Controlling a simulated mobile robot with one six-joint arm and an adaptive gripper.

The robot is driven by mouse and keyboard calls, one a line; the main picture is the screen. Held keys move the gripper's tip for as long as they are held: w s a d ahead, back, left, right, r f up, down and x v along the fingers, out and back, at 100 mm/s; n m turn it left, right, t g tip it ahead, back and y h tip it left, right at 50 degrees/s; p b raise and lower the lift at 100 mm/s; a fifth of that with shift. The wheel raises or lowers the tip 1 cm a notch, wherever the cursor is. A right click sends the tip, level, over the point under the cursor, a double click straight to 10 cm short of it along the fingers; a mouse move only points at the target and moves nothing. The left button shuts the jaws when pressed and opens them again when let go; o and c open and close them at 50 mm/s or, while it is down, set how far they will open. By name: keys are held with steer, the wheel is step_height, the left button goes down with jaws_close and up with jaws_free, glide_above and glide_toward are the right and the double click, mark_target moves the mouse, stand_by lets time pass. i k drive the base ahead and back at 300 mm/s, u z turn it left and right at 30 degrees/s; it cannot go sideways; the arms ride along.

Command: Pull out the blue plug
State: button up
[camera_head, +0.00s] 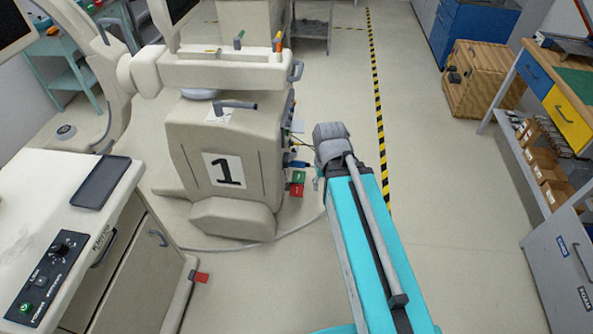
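A small dark blue piece, which looks like the blue plug (297,164), shows on the right side of the beige machine marked 1 (185,150). It sits just above a green block (298,177) and a red block (298,190). My turquoise arm reaches up from the bottom, and its grey wrist is just right of the blue piece. My gripper is mostly hidden by the wrist; a small grey part (316,183) below the wrist may belong to it. I cannot tell whether it touches the plug or how its fingers stand.
Thin cables leave the machine's side, and one pale cable (270,241) lies on the floor. A beige cart (128,262) stands at the lower left. A workbench with drawers (567,116) and a wooden crate (484,84) stand at the right.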

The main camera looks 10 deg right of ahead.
mark_target(294, 163)
steer(key=k, duration=0.5)
steer(key=z, duration=0.2)
steer(key=i, duration=1.45)
steer(key=u, duration=0.25)
